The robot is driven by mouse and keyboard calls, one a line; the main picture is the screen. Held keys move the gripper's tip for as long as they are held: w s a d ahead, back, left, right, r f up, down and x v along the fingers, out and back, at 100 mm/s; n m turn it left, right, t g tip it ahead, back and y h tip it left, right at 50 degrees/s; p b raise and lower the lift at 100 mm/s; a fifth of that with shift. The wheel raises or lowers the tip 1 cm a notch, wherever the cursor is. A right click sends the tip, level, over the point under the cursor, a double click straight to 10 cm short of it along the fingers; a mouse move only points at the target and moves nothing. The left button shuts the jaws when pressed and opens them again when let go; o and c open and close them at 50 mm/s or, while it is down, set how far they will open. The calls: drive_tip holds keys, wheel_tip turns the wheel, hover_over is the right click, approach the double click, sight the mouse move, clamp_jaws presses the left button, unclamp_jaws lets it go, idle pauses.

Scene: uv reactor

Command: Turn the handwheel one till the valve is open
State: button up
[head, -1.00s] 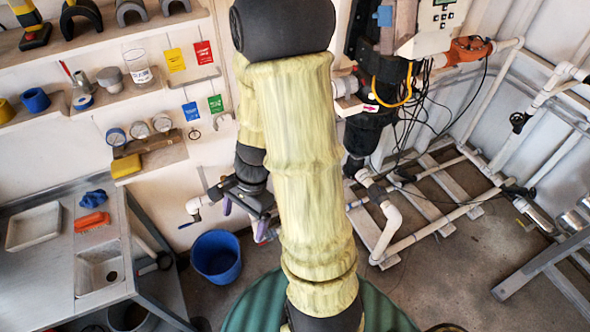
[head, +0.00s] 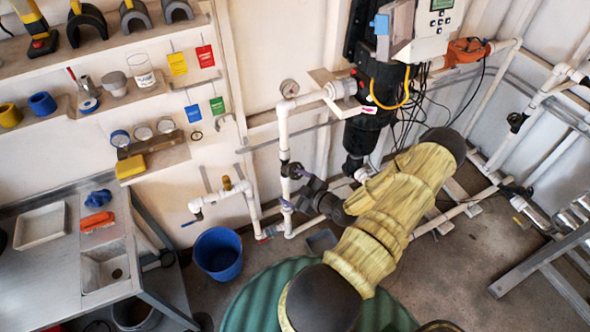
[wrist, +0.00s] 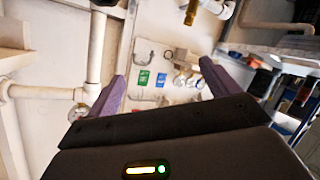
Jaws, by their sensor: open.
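In the head view my gripper (head: 293,189) is at the white vertical pipe (head: 283,135), below the upper pipe bend. Its purple fingers are spread, with nothing seen held between them. A small dark fitting (head: 285,164) on that pipe sits right by the upper finger; it may be the valve with its handwheel, but the gripper partly hides it and I cannot tell whether they touch. In the wrist view my open gripper (wrist: 162,88) shows both purple fingers with only the far wall and its tags between them. No handwheel is clear there.
A pressure gauge (head: 289,88) tops the pipe. A blue bucket (head: 218,254) stands on the floor to the left, near a low tap pipe (head: 222,194). The dark reactor unit (head: 375,110) with hanging cables is to the right. A sink bench (head: 60,270) fills the left.

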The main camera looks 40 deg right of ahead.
drive_tip(key=s+d+f+m+h, duration=0.3)
drive_tip(key=d+f+m+h, duration=0.1)
drive_tip(key=m, duration=0.5)
drive_tip(key=shift+s+d+f+m+g+h, duration=0.3)
drive_tip(key=shift+d+m+g+h, duration=0.15)
drive_tip(key=shift+d, duration=0.8)
drive_tip(key=shift+a, duration=0.1)
drive_tip(key=p+x, duration=0.3)
drive_tip(key=x, duration=1.4)
drive_tip(key=shift+w+r+p, duration=0.15)
drive_tip(key=shift+w+p, duration=0.05)
drive_tip(key=shift+p, duration=0.2)
drive_tip(key=c, duration=0.9)
